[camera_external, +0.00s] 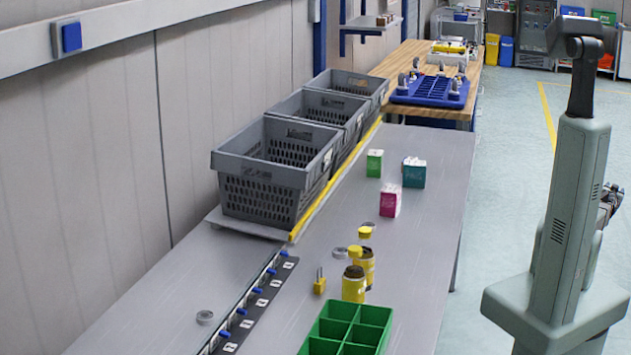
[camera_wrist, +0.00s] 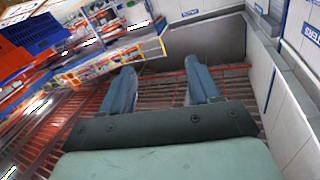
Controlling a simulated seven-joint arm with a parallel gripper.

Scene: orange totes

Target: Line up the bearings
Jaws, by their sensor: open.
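Several grey ring-shaped pieces that look like bearings lie on the grey table in the external view. One bearing (camera_external: 204,317) lies alone at the front left, beside the labelled strip. Another bearing (camera_external: 339,253) lies near the middle, close to the yellow cans. A further bearing (camera_external: 368,225) lies behind a small yellow piece (camera_external: 365,233). My gripper (camera_wrist: 160,72) is open in the wrist view, with nothing between its two fingers. It points away from the table, and no bearing shows there. In the external view my arm stands at the right, and it mostly hides the gripper.
A dark strip (camera_external: 262,302) with white labels and blue clips runs along the left. Yellow cans (camera_external: 353,284), a yellow padlock (camera_external: 319,285) and a green divided bin (camera_external: 382,315) stand nearby. Grey crates (camera_external: 258,190) line the wall. Small boxes (camera_external: 414,175) stand further back.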

